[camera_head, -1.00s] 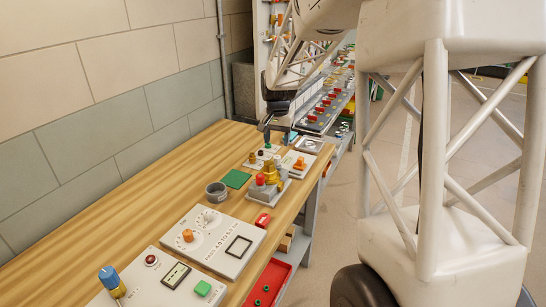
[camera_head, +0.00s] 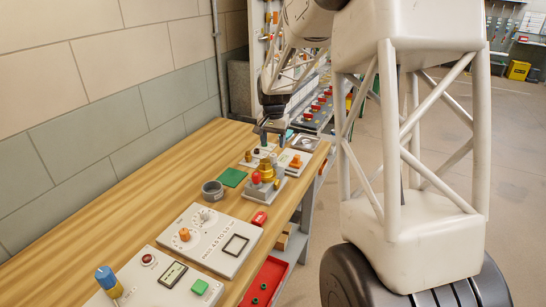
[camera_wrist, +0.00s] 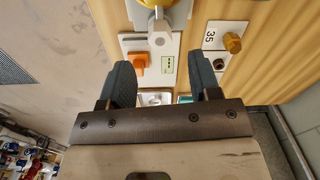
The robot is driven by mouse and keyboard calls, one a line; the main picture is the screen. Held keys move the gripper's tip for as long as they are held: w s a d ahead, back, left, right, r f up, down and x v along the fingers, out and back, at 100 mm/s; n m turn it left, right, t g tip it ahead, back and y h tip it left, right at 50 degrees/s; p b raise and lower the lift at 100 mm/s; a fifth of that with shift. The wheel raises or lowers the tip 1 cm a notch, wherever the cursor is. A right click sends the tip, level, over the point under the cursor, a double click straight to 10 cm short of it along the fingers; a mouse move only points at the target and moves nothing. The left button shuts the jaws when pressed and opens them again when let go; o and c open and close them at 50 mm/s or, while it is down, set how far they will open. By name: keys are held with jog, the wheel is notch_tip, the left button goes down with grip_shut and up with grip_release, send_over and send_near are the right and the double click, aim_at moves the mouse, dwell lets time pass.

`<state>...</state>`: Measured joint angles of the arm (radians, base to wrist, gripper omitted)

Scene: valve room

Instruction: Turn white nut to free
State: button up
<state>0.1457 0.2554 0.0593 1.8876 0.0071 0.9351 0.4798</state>
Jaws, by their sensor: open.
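My gripper (camera_wrist: 161,62) is open, with its two dark fingers spread and nothing between them. In the head view my gripper (camera_head: 271,138) hangs over the far end of the wooden bench, above the small plates. A pale, white-grey nut-like part (camera_wrist: 159,30) shows at the top of the wrist view, ahead of the fingertips and apart from them.
An orange knob (camera_wrist: 139,62) lies close to the left finger in the wrist view. A plate marked 35 with a brass nut (camera_wrist: 232,43) is at right. The bench's left part is clear.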

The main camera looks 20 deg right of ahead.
aim_at(273, 155)
jog(key=shift+f, duration=3.3)
jog(key=shift+c, duration=0.5)
jog(key=c, duration=0.8)
